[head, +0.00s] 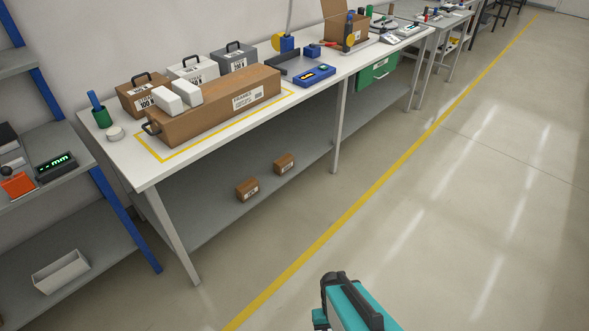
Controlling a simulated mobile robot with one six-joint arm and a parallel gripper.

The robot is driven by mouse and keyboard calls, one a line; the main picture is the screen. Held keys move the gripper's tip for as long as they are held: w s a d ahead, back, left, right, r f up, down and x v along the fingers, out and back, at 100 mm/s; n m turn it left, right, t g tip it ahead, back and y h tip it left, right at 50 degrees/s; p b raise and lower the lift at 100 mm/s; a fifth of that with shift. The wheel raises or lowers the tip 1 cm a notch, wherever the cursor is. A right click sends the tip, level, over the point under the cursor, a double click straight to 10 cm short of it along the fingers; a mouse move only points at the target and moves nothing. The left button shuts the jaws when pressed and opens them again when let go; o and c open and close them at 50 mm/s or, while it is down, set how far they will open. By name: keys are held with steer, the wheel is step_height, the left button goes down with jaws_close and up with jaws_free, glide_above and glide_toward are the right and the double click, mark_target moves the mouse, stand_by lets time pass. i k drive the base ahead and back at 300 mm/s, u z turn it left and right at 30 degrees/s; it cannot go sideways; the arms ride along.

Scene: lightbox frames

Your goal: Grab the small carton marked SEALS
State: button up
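Two small brown cartons sit on the grey lower shelf under the long white table. The nearer carton (247,189) is at the left. The other carton (284,164) is farther back and to the right, apart from it. Both have a white label on the side facing me, but the print is too small to read, so I cannot tell which is marked SEALS. I cannot make out my gripper's fingers in this view.
Table legs (338,128) stand at the shelf's front. A blue-posted rack (125,219) is at the left. The floor (440,220) is open at the right.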

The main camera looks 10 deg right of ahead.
mark_target(285, 164)
steer(key=z, duration=0.05)
steer(key=k, duration=0.45)
steer(key=u, duration=0.05)
steer(key=i, duration=0.85)
steer(key=z, duration=1.05)
